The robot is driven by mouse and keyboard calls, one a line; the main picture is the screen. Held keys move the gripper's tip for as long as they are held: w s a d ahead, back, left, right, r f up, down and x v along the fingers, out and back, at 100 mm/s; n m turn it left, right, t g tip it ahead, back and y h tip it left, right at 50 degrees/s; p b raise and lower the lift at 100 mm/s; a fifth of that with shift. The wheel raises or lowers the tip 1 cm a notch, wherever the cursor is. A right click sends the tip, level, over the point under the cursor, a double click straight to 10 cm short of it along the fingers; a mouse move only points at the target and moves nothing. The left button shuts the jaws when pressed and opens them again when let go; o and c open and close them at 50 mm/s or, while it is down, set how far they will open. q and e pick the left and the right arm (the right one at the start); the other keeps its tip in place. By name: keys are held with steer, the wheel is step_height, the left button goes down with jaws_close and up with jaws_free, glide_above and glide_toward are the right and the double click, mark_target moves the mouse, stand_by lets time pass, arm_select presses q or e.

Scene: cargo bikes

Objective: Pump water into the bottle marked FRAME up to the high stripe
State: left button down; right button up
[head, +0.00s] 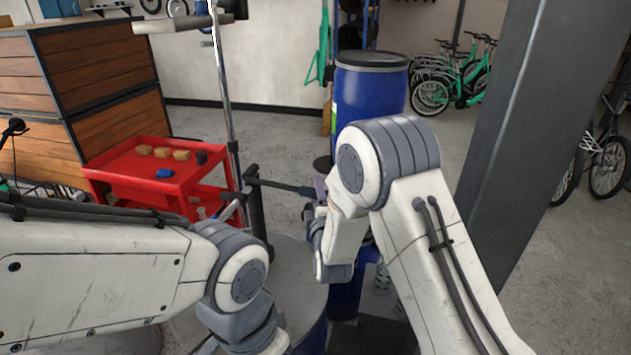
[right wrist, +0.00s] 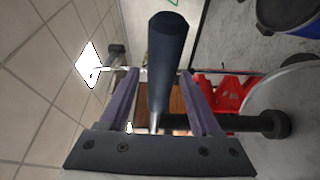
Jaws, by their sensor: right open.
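A dark lever with a thick grip (head: 283,186) sticks out to the right from an upright dark post; I take it to be the pump handle. My right gripper (head: 314,192) is at the free end of this lever in the head view. In the right wrist view my right gripper (right wrist: 163,100) is open, with the dark grip (right wrist: 168,60) between its two purplish fingers. A gap shows on each side, so the fingers are not closed on it. My left arm comes in from the left; its gripper is out of view. I cannot make out a bottle marked FRAME or any stripe.
A red cart (head: 140,192) with sponges and a blue cloth stands at the left, before wooden crates (head: 95,62). A blue drum (head: 372,95) stands behind my right arm. A grey-topped drum (head: 300,270) is close in front. A grey pillar (head: 535,110) is at the right.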

steer(key=shift+w+a+p, duration=0.1)
steer(key=shift+w+p, duration=0.2)
steer(key=shift+w, duration=1.2)
jaws_close()
